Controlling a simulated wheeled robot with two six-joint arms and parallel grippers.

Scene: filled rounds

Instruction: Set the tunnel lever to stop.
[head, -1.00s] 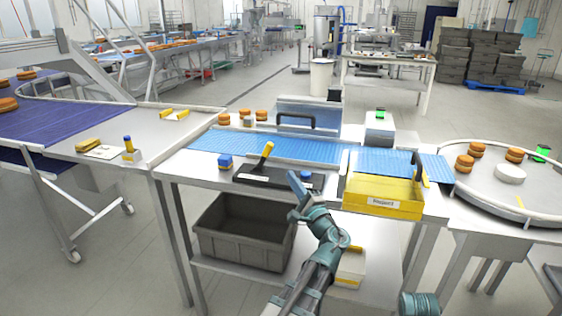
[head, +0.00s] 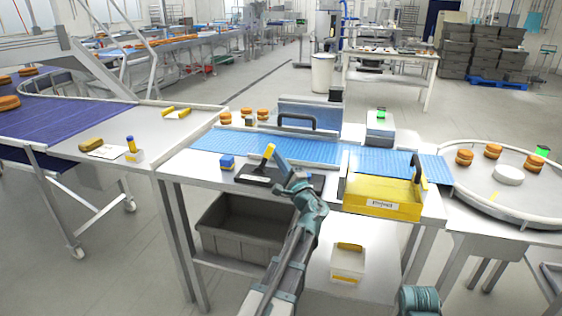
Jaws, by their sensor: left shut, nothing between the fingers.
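The lever with a yellow handle (head: 268,151) stands on a black base plate (head: 244,177) at the front of the blue conveyor. Its handle leans up and to the right. A white label lies on the plate at the lever's foot. My left gripper (head: 281,167) is shut and empty, with its tips close to the right side of the lever. I cannot tell whether they touch it. The gripper hides the right part of the plate. The tunnel (head: 310,112) is a grey-blue box with a black handle over the belt.
A yellow bin (head: 383,208) with a white label stands right of the plate. A small blue block (head: 227,161) stands left of it. A grey crate (head: 235,246) sits on the shelf below. A turntable (head: 508,212) with rounds is at the right.

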